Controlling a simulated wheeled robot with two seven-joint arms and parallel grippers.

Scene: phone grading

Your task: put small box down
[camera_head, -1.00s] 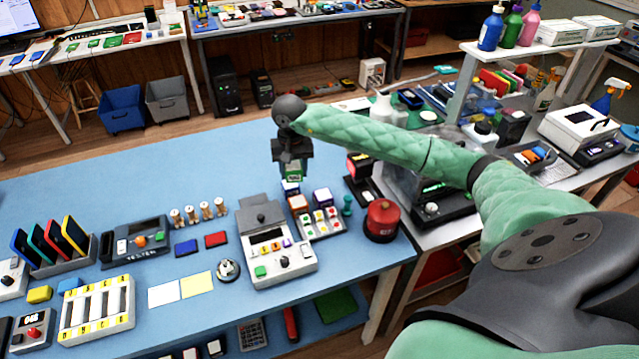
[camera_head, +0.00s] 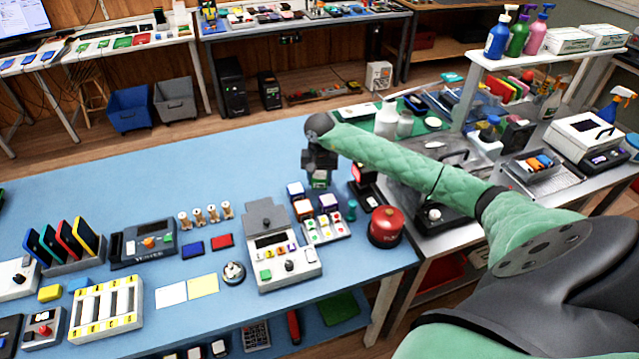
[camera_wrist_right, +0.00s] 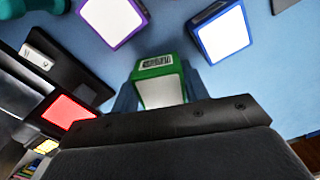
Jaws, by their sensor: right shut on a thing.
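The small box (camera_wrist_right: 160,85) is green and white with a barcode label. In the right wrist view it sits between the fingers of my right gripper (camera_wrist_right: 157,100), which is shut on it. In the head view my right gripper (camera_head: 320,176) points down over the blue table (camera_head: 110,190), with the green box (camera_head: 320,181) at its tips. I cannot tell whether the box touches the table. Two similar boxes stand close by: a blue-and-white one (camera_wrist_right: 221,32) and a purple-and-white one (camera_wrist_right: 112,18). My left gripper is not in view.
A button panel (camera_head: 324,228) and a grey device (camera_head: 282,255) lie in front of the boxes. A dark device with a red screen (camera_head: 366,183) stands right of my gripper, and a red round container (camera_head: 386,226) is nearer. Blue table left of my gripper is clear.

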